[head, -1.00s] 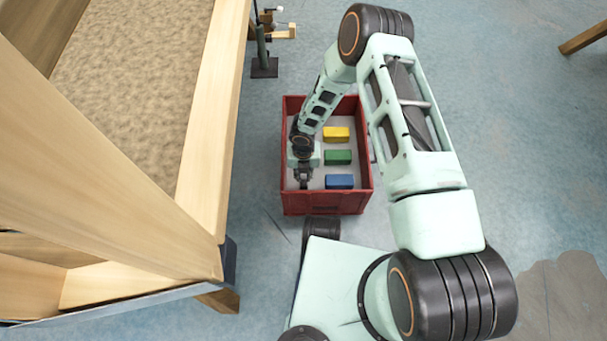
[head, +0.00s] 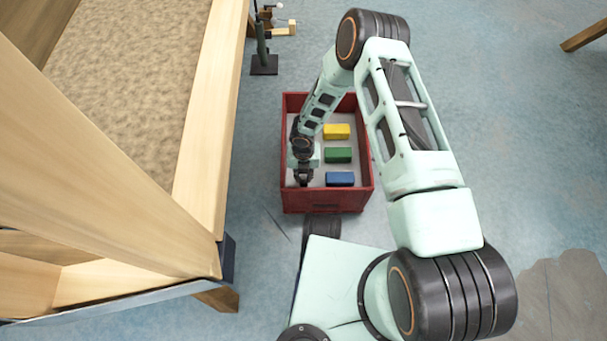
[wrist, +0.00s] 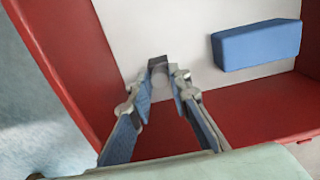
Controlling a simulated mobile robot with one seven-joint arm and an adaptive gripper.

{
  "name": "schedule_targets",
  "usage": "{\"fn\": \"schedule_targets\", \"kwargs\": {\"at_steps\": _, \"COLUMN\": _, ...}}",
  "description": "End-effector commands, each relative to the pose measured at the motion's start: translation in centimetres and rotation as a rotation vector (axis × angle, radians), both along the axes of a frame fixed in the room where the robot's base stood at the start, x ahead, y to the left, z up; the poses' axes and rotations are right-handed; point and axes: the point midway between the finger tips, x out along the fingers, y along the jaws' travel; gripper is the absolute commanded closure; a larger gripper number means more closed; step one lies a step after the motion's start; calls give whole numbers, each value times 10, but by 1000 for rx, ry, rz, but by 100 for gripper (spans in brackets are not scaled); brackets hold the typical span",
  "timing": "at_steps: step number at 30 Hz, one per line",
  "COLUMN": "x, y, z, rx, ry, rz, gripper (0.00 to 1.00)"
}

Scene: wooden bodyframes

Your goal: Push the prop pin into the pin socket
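My gripper (head: 303,180) points down inside the left part of the red crate. In the wrist view its fingers (wrist: 164,76) come close together at the tips, over the crate's pale floor. A small dark block and a grey part show at the tips. I cannot tell whether these are fingertip parts or a held prop pin. I cannot make out a pin elsewhere. A dark stand (head: 264,50) with a small wooden piece and a pale knob (head: 287,27) is beyond the crate. I cannot tell whether the pin socket is there.
The red crate (head: 325,200) holds yellow (head: 337,131), green (head: 338,155) and blue (head: 340,179) blocks, right of my gripper. The blue one also shows in the wrist view (wrist: 257,45). A large wooden frame (head: 205,130) fills the left.

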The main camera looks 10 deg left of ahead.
Motion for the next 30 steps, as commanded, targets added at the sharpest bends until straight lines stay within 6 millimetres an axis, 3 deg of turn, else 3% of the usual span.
{"fn": "schedule_targets", "kwargs": {"at_steps": 4, "x": 0, "y": 0, "z": 1, "rx": 0, "ry": 0, "rz": 0, "gripper": 65}}
{"fn": "schedule_targets", "kwargs": {"at_steps": 16, "x": 1, "y": 0, "z": 8, "rx": 1, "ry": -2, "rz": 0, "gripper": 65}}
{"fn": "schedule_targets", "kwargs": {"at_steps": 30, "x": 2, "y": 0, "z": 90, "rx": 1, "ry": -3, "rz": -1, "gripper": 65}}
